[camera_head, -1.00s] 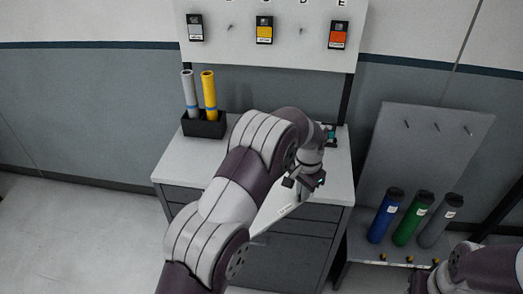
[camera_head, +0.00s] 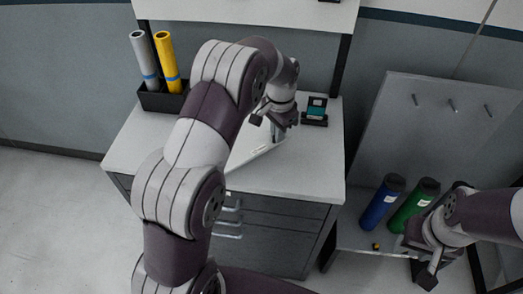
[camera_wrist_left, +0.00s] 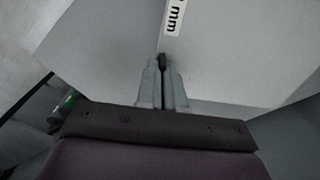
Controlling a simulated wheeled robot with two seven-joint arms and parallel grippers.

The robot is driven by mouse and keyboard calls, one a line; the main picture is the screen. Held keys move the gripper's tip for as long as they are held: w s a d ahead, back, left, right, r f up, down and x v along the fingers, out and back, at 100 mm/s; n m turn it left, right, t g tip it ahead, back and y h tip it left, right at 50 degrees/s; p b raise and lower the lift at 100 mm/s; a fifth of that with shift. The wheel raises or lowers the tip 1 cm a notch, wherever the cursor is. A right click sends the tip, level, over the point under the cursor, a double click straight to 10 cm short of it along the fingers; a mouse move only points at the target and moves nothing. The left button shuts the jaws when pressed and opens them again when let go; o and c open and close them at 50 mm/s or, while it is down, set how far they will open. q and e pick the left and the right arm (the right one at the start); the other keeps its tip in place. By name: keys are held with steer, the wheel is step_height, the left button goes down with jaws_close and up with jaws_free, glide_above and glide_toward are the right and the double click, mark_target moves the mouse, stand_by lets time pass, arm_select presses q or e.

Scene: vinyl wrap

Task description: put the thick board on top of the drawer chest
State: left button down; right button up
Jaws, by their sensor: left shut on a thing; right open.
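The thick board (camera_head: 247,149) is a pale slab with a small label on its edge. It is over the top of the drawer chest (camera_head: 285,182), partly hidden by my left arm. I cannot tell whether it touches the top. My left gripper (camera_head: 277,136) is shut on the board's edge. In the left wrist view the board (camera_wrist_left: 235,60) spreads ahead of the closed fingers (camera_wrist_left: 162,64), with its "mm" label showing. My right gripper (camera_head: 427,272) is open and empty at the lower right, in front of the tube shelf.
A black holder (camera_head: 160,99) with a grey and a yellow roll stands at the chest's back left. A small teal-and-black item (camera_head: 315,111) sits at its back right. A blue tube (camera_head: 382,203) and a green tube (camera_head: 413,205) stand on the right rack.

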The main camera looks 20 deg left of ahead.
mark_target(267, 141)
arm_select(q)
steer(key=a, duration=0.1)
steer(key=f, duration=0.1)
steer(key=a, duration=0.1)
steer(key=shift+s+a+f, duration=0.25)
steer(key=shift+s+a, duration=0.05)
steer(key=shift+s, duration=0.05)
steer(key=f, duration=0.1)
steer(key=f+p, duration=0.1)
steer(key=f, duration=0.1)
steer(key=shift+s+a+f+p, duration=0.1)
steer(key=shift+s+f+p, duration=0.15)
steer(key=shift+p, duration=0.05)
steer(key=shift+f, duration=0.35)
steer(key=shift+w+f, duration=0.1)
arm_select(e)
steer(key=shift+w+r, duration=0.2)
steer(key=shift+r, duration=0.35)
steer(key=shift+w+r, duration=0.2)
steer(key=shift+r, duration=0.35)
arm_select(q)
steer(key=c, duration=1.3)
jaws_free()
